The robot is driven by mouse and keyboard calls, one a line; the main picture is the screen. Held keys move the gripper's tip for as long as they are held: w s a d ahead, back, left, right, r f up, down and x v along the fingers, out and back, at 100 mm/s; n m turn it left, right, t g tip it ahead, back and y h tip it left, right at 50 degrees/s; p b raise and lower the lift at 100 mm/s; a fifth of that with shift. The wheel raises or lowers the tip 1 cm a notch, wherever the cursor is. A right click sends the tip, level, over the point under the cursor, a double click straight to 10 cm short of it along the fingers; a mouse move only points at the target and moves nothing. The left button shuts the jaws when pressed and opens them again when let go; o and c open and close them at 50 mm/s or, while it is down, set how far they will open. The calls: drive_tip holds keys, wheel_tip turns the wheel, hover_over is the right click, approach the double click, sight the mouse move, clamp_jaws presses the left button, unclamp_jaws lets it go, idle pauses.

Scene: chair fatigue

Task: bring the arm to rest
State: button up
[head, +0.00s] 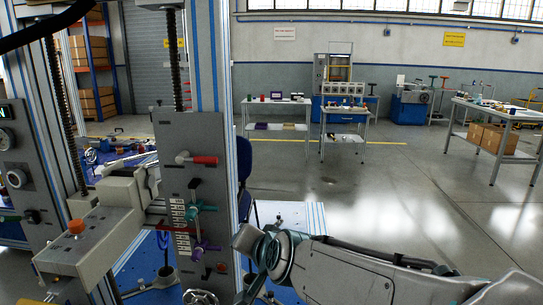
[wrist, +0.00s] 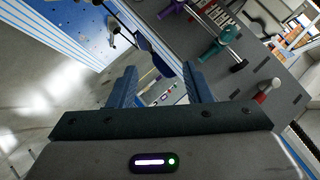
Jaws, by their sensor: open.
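My gripper (wrist: 161,78) is open in the wrist view, its two blue-grey fingers apart with nothing between them. In the head view my arm reaches in from the lower right toward the machine, and my gripper cannot be made out clearly there. The grey control panel (head: 180,136) stands on the machine's column to the left of my arm. It carries a red-handled lever (head: 203,160), a teal handle (head: 200,210) and a purple handle (head: 205,248). In the wrist view the teal handle (wrist: 228,34) and the red lever (wrist: 266,91) lie to the right of the fingers, apart from them.
A grey machine head with an orange button (head: 76,226) is at the lower left. A dark blue chair (head: 244,165) shows partly behind the column. Worktables (head: 278,101) stand far back, and another table (head: 510,112) is at right. The floor (head: 385,180) between is clear.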

drive_tip(key=s+d+r+n+g+h+p, duration=0.1)
drive_tip(key=s+d+n+g+h+p, duration=0.2)
drive_tip(key=s+d, duration=1.2)
drive_tip(key=d+g+h+p, duration=0.2)
drive_tip(key=d+g+p, duration=0.2)
drive_tip(key=p, duration=0.2)
drive_tip(key=shift+s+r+n+g+p, duration=0.2)
drive_tip(key=shift+n+g+p, duration=0.1)
drive_tip(key=shift+p, duration=0.05)
